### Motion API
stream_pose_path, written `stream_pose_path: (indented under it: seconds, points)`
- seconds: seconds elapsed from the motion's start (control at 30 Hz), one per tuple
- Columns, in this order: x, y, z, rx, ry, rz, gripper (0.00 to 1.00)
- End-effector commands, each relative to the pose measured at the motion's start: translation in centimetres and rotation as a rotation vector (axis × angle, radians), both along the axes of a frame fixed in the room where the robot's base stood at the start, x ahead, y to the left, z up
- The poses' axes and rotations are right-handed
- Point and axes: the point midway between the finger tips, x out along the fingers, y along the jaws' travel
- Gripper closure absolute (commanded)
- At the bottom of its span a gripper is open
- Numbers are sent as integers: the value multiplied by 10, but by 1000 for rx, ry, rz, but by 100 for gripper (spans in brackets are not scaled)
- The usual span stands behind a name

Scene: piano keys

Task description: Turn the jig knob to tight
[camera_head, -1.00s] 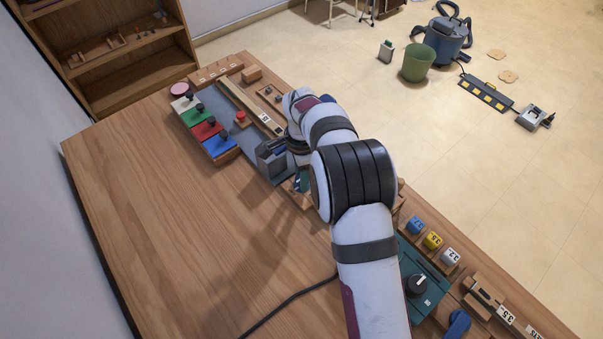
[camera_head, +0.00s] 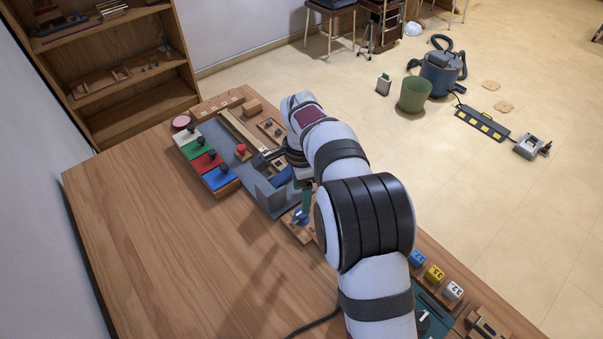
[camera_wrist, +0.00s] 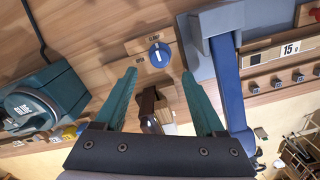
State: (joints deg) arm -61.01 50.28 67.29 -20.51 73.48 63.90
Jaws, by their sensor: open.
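In the head view a blue knob (camera_head: 301,216) shows on the wooden board just below my gripper. My gripper (camera_wrist: 158,71) has two green fingers, open and apart, with nothing between the tips. The knob lies beyond the fingertips, roughly centred between them in the wrist view. In the head view my gripper (camera_head: 305,200) is partly hidden by my arm.
A grey block with a blue bar (camera_wrist: 228,85) stands right of the fingers. A teal machine labelled GLUE (camera_wrist: 45,105) is at left. A dark brown and wooden piece (camera_wrist: 152,108) sits between the fingers' bases. Coloured tiles (camera_head: 205,162) lie farther off. The left tabletop (camera_head: 160,240) is clear.

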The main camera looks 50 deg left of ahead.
Motion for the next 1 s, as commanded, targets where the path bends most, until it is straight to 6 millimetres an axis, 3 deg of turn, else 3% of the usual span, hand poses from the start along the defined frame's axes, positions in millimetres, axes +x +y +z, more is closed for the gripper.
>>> stream_pose_path:
  seconds: [0.1, 0.3, 0.47, 0.87, 0.93, 1.0]
  points:
    - [0, 1, 39, 6, -2, -1, 28]
    - [0, 0, 81, 2, -1, -1, 28]
    - [0, 0, 91, 1, -1, 0, 28]
    - [1, -1, 92, 0, 0, -1, 28]
    - [10, -16, 100, 3, 3, -7, 28]
    - [29, -54, 118, 11, 13, -17, 28]
